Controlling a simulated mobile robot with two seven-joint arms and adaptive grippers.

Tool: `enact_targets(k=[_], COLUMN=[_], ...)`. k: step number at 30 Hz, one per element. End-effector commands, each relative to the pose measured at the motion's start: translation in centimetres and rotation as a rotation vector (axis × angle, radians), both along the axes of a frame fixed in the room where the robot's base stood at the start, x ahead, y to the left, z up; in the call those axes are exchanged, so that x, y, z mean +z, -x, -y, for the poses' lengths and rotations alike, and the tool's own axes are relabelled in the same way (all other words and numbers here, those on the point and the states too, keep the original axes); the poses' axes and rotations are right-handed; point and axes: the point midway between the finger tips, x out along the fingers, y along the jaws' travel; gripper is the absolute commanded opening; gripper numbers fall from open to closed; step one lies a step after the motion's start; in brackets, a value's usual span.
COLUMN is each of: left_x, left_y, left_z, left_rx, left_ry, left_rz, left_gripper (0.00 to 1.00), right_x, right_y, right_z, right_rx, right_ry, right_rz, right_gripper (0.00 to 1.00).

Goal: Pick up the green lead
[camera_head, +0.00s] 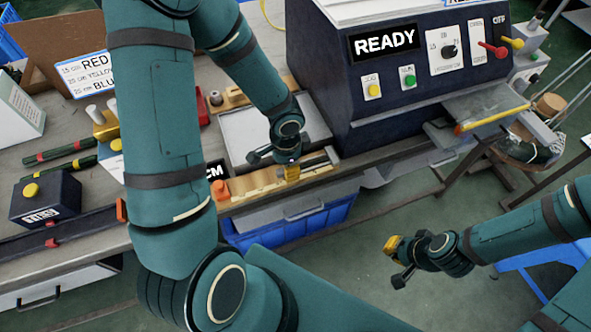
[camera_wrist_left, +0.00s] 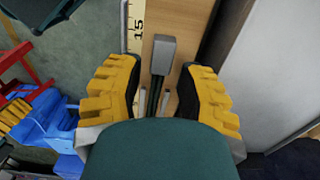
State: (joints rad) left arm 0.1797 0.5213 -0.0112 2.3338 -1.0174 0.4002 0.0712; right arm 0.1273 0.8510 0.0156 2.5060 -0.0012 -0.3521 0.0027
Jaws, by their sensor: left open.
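My left gripper (camera_head: 291,172) reaches down over the wooden fixture at the front edge of the bench. In the left wrist view its two yellow fingers (camera_wrist_left: 163,72) are open, one on each side of a grey block (camera_wrist_left: 164,54) with thin dark leads (camera_wrist_left: 158,92) running from it. The fingers look clear of the block. I cannot make out clearly whether one of these leads is green; my own wrist hides their lower ends. My right gripper (camera_head: 395,262) hangs over the floor, away from the bench; its finger gap is not clear.
The dark machine marked READY (camera_head: 385,45) stands just behind and right of the left gripper. A grey tray (camera_head: 240,125) and wooden fixture (camera_head: 250,183) lie beside it. A blue bin (camera_head: 330,215) is below the edge. Dark red-banded sticks (camera_head: 60,150) lie at left.

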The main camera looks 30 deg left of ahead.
Motion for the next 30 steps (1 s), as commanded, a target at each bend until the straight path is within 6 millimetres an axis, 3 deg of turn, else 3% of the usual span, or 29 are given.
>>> enact_targets(k=[3, 11, 12, 15, 30], left_x=[-1.23, -1.26, -1.26, -1.26, -0.53], left_y=[0.0, -0.04, -0.04, -0.03, -0.05], left_z=[0.01, 0.01, 0.01, 0.0, -0.01], left_rx=[-0.001, 0.0, 0.0, 0.0, -0.001], left_ry=[-0.001, 0.0, 0.0, -0.001, 0.0], left_rz=[-0.001, 0.001, 0.001, 0.001, 0.001], left_gripper=[0.37, 0.37, 0.33, 0.0, 0.0], right_x=[-0.64, -0.57, -0.57, -0.57, -0.19], right_y=[-0.1, -0.14, -0.14, -0.14, -0.09], right_z=[0.02, 0.02, 0.02, 0.02, 0.02], right_rx=[-0.001, -0.001, -0.001, -0.001, -0.001], right_ry=[0.0, 0.0, 0.0, 0.0, 0.0], right_rz=[0.003, 0.003, 0.003, 0.003, 0.002], right_gripper=[0.0, 0.0, 0.0, 0.0, 0.0])
